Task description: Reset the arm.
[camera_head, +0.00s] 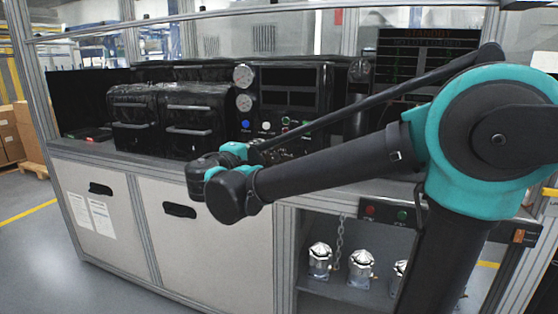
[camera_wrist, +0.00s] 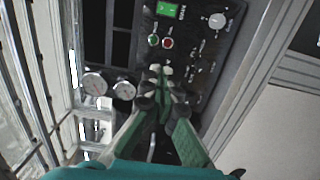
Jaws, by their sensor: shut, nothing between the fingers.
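My gripper (camera_wrist: 161,80) shows in the wrist view with its green and black fingers closed together and nothing between them. Its tips stand in front of the black control panel (camera_wrist: 200,60); I cannot tell whether they touch it. In the head view my teal and black arm reaches from the right toward the bench, its wrist in front of the cabinet's upper edge. The fingers are too small or hidden there to make out.
The control panel (camera_head: 290,100) carries gauges (camera_head: 243,76), knobs and buttons. Two black boxes with handles (camera_head: 160,118) stand left of it. Metal housings (camera_head: 361,266) sit on the lower shelf, near a hanging chain (camera_head: 339,240). The floor at left (camera_head: 35,240) is clear.

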